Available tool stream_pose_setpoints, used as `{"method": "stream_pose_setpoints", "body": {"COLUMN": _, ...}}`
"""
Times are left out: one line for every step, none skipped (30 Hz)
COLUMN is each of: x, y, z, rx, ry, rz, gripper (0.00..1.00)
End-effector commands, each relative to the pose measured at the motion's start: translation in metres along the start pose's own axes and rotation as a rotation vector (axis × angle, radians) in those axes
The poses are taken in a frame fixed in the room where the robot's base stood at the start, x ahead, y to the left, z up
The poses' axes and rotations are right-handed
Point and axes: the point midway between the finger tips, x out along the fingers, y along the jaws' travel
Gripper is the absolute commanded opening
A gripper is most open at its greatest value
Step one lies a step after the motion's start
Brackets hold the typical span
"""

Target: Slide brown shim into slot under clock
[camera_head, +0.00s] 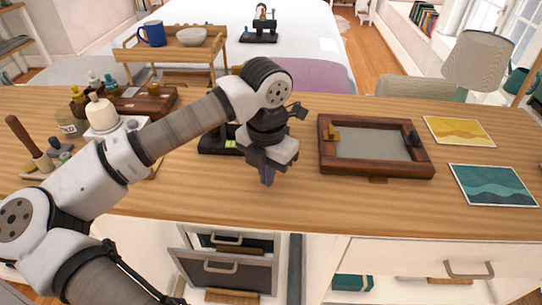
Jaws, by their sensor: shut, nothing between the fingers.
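My gripper (267,175) points down over the front middle of the wooden counter, its fingers shut and empty. A dark, low object (212,142) with a small green-yellow patch stands partly hidden behind my gripper and arm; it may be the clock, but I cannot tell, and no slot shows. An orange-brown block (332,134) sits at the tray's left inner side.
A dark item (415,138) is at the tray's right side. Yellow (460,131) and teal (493,184) cards lie farther right. Bottles (101,112) and a wooden-handled tool (28,142) crowd the left. The counter front between my gripper and the tray is clear.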

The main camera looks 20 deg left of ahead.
Motion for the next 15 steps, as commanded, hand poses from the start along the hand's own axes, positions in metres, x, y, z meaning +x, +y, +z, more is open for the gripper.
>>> {"method": "stream_pose_setpoints", "body": {"x": 0.0, "y": 0.0, "z": 0.0, "rx": 0.0, "ry": 0.0, "rz": 0.0, "gripper": 0.0}}
{"method": "stream_pose_setpoints", "body": {"x": 0.0, "y": 0.0, "z": 0.0, "rx": 0.0, "ry": 0.0, "rz": 0.0, "gripper": 0.0}}
{"method": "stream_pose_setpoints", "body": {"x": 0.0, "y": 0.0, "z": 0.0, "rx": 0.0, "ry": 0.0, "rz": 0.0, "gripper": 0.0}}
{"method": "stream_pose_setpoints", "body": {"x": 0.0, "y": 0.0, "z": 0.0, "rx": 0.0, "ry": 0.0, "rz": 0.0, "gripper": 0.0}}
{"method": "stream_pose_setpoints", "body": {"x": 0.0, "y": 0.0, "z": 0.0, "rx": 0.0, "ry": 0.0, "rz": 0.0, "gripper": 0.0}}
{"method": "stream_pose_setpoints", "body": {"x": 0.0001, "y": 0.0, "z": 0.0, "rx": 0.0, "ry": 0.0, "rz": 0.0, "gripper": 0.0}}
{"method": "stream_pose_setpoints", "body": {"x": 0.0002, "y": 0.0, "z": 0.0, "rx": 0.0, "ry": 0.0, "rz": 0.0, "gripper": 0.0}}
{"method": "stream_pose_setpoints", "body": {"x": 0.0006, "y": 0.0, "z": 0.0, "rx": 0.0, "ry": 0.0, "rz": 0.0, "gripper": 0.0}}
{"method": "stream_pose_setpoints", "body": {"x": 0.0013, "y": 0.0, "z": 0.0, "rx": 0.0, "ry": 0.0, "rz": 0.0, "gripper": 0.0}}
{"method": "stream_pose_setpoints", "body": {"x": 0.0021, "y": 0.0, "z": 0.0, "rx": 0.0, "ry": 0.0, "rz": 0.0, "gripper": 0.0}}
{"method": "stream_pose_setpoints", "body": {"x": 0.003, "y": 0.0, "z": 0.0, "rx": 0.0, "ry": 0.0, "rz": 0.0, "gripper": 0.0}}
{"method": "stream_pose_setpoints", "body": {"x": 0.0044, "y": 0.0, "z": 0.0, "rx": 0.0, "ry": 0.0, "rz": 0.0, "gripper": 0.0}}
{"method": "stream_pose_setpoints", "body": {"x": 0.0057, "y": 0.0, "z": 0.0, "rx": 0.0, "ry": 0.0, "rz": 0.0, "gripper": 0.0}}
{"method": "stream_pose_setpoints", "body": {"x": 0.0069, "y": 0.0, "z": 0.0, "rx": 0.0, "ry": 0.0, "rz": 0.0, "gripper": 0.0}}
{"method": "stream_pose_setpoints", "body": {"x": 0.0087, "y": 0.0, "z": 0.0, "rx": 0.0, "ry": 0.0, "rz": 0.0, "gripper": 0.0}}
